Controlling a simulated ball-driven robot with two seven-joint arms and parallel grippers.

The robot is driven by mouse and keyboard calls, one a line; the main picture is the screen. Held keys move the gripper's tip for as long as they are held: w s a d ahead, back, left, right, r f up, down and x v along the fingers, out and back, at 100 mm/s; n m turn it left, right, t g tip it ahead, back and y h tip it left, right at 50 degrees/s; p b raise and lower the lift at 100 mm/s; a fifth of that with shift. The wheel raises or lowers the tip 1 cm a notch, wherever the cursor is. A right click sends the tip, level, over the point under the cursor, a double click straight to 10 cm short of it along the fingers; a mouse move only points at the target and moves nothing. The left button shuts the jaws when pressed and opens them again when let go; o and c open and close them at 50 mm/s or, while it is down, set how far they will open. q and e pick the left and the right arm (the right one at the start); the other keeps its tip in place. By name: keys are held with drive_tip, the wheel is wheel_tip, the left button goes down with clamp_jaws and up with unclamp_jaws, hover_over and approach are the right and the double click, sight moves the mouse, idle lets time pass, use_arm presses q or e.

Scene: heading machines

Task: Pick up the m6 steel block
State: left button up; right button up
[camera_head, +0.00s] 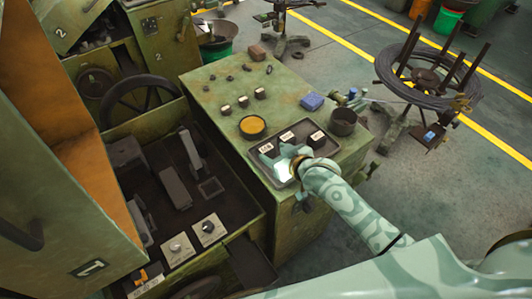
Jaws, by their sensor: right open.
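Three small dark blocks with white labels sit in a dark tray (301,128) on the green cabinet top: a left one (266,148), a middle one (287,136) and a right one (317,138). The labels are too small to read, so I cannot tell which block is the m6 steel block. My right gripper (284,160) is open over the tray's near left part, close to the left and middle blocks. I cannot tell whether it touches either one. The gripper and wrist hide part of the tray. My left gripper is not in view.
More small labelled blocks (243,101) stand farther back on the cabinet top (210,88). A round yellow-filled dish (252,126), a dark cup (343,121) and a blue item (312,101) are near the tray. An open machine bay (150,190) lies left. A wire coil stand (425,80) is at right.

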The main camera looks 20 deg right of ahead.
sight(266, 148)
drive_tip(key=b+x, duration=0.1)
drive_tip(key=x, duration=0.4)
drive_tip(key=shift+w+a, duration=0.1)
drive_tip(key=shift+a, duration=0.1)
drive_tip(key=shift+d+r, duration=0.1)
drive_tip(key=c, duration=0.9)
drive_tip(key=shift+c, duration=1.4)
drive_tip(key=shift+r, duration=0.15)
